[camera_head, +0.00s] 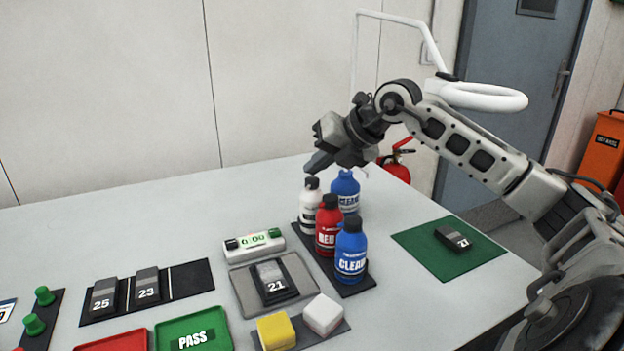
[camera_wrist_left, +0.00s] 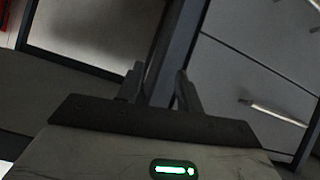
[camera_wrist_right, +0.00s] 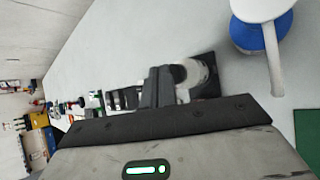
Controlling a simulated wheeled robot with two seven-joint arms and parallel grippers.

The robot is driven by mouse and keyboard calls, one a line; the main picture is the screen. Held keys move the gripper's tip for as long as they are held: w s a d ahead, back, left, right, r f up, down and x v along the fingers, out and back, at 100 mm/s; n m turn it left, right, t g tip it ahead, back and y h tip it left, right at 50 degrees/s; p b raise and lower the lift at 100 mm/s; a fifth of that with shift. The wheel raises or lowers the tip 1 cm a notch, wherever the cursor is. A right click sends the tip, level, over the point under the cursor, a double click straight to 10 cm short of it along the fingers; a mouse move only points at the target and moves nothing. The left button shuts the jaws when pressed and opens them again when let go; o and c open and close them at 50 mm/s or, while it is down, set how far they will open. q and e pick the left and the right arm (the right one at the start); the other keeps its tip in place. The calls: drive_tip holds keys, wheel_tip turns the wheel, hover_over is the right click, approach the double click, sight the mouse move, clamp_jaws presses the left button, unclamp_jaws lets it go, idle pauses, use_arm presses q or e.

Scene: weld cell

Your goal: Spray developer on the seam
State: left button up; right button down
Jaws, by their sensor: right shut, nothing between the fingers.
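The white bottle (camera_head: 311,208) with a dark cap stands upright on a dark mat (camera_head: 345,286); its label is too turned to read. My right gripper (camera_head: 318,165) is shut and empty, just above and behind it. In the right wrist view the shut fingers (camera_wrist_right: 160,87) overlap a white bottle (camera_wrist_right: 190,78); contact cannot be told. The block marked 21 (camera_head: 270,284) lies in a grey tray (camera_head: 303,296); a seam is too small to make out. My left gripper (camera_wrist_left: 160,88) has its fingers apart and empty, away from the bottles.
A red bottle (camera_head: 328,226), a blue bottle (camera_head: 351,250) and another blue bottle (camera_head: 346,190) crowd the white one. Block 27 (camera_head: 456,238) lies on a green mat (camera_head: 420,242). The table's back left is clear.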

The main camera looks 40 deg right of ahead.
sight(317, 181)
drive_tip(key=shift+f+b, duration=0.5)
drive_tip(key=shift+f, duration=0.05)
idle(0.4)
drive_tip(key=shift+r, duration=0.1)
drive_tip(key=shift+r+p, duration=0.8)
drive_tip(key=shift+r, duration=0.05)
wheel_tip(317, 181, up, 5)
drive_tip(key=p, duration=0.4)
drive_tip(key=shift+r, duration=0.1)
idle(0.8)
